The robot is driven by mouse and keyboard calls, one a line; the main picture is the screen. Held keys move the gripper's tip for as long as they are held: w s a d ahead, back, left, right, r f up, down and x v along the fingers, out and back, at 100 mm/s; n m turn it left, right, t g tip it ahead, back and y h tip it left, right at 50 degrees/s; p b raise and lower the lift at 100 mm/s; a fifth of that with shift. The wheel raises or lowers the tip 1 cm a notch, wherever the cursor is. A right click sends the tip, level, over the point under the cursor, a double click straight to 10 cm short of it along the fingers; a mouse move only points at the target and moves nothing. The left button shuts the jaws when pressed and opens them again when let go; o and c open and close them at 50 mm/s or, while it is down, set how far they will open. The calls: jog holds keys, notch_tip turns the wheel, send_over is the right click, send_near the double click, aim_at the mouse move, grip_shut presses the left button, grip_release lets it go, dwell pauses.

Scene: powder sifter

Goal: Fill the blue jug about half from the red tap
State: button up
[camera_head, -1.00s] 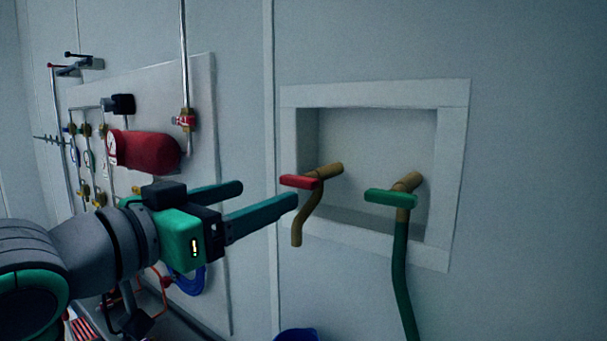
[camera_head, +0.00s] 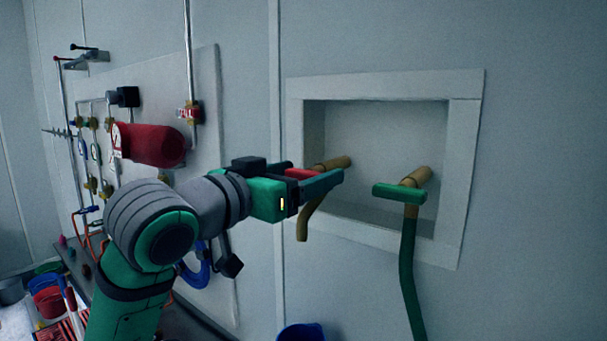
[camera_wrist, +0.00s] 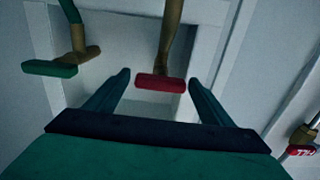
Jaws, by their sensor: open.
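The red tap has a red handle (camera_head: 300,173) and a brass spout (camera_head: 305,222) that bends down, in front of a wall recess. My gripper (camera_head: 328,178) is open at the red handle, which is partly hidden by the fingers in the head view. In the wrist view the red handle (camera_wrist: 160,82) lies between the two open fingertips (camera_wrist: 158,85), apart from both. A blue vessel (camera_head: 301,333), likely the blue jug, shows only its top at the bottom edge of the head view, below the red tap. Its contents are hidden.
A green-handled tap (camera_head: 399,193) with a green hose (camera_head: 408,270) stands to the right of the red tap. The recess frame (camera_head: 465,170) surrounds both. A panel with a red cylinder (camera_head: 150,145) and pipes is at left. Buckets (camera_head: 48,300) stand at lower left.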

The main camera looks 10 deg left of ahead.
jog(key=shift+w, duration=0.1)
jog(key=c, duration=1)
jog(key=shift+c, duration=0.2)
jog(key=shift+m, duration=0.4)
jog(key=m, duration=0.3)
jog(key=shift+m, duration=2)
jog(key=shift+f, duration=0.1)
jog(key=o, duration=1)
